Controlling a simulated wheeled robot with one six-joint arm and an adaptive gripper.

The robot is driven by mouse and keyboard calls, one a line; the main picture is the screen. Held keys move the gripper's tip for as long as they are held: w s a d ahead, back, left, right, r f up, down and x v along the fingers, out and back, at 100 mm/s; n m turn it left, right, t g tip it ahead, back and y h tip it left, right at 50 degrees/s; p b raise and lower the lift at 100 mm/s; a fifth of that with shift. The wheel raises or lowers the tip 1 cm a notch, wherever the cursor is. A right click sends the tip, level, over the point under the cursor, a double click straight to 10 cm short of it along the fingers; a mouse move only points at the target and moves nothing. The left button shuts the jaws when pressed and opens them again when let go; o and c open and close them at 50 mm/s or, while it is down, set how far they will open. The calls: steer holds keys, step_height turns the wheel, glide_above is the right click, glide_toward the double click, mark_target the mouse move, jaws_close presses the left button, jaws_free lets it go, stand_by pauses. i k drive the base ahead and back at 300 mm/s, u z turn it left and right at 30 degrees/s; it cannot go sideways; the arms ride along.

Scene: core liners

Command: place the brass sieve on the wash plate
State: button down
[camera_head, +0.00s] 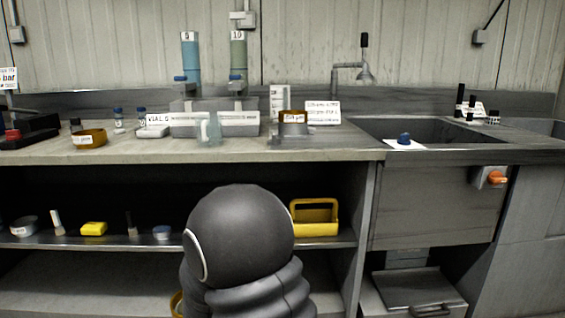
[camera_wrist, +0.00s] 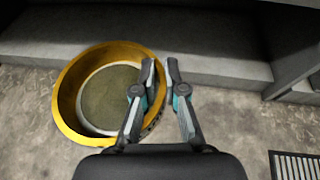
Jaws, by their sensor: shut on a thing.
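A round brass sieve (camera_wrist: 68,112) with a dull mesh floor is in the left half of the wrist view. My gripper (camera_wrist: 160,70) is shut on its right wall, one finger inside the ring and one outside. The concrete floor shows below; I cannot tell whether the sieve touches it. In the head view my arm hides most of the low area, and only a small brass edge (camera_head: 176,304) shows beside it. No wash plate is clearly identifiable; a white flat piece with a blue knob (camera_head: 404,140) lies at the sink's front edge.
Blue and green columns (camera_head: 190,58) stand behind. The shelf (camera_head: 200,243) holds a yellow carrier (camera_head: 314,220). The sink (camera_head: 440,130) is right.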

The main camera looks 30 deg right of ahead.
mark_target(343, 140)
steer(key=u, duration=2.5)
steer(key=k, duration=1.55)
steer(key=z, duration=2.25)
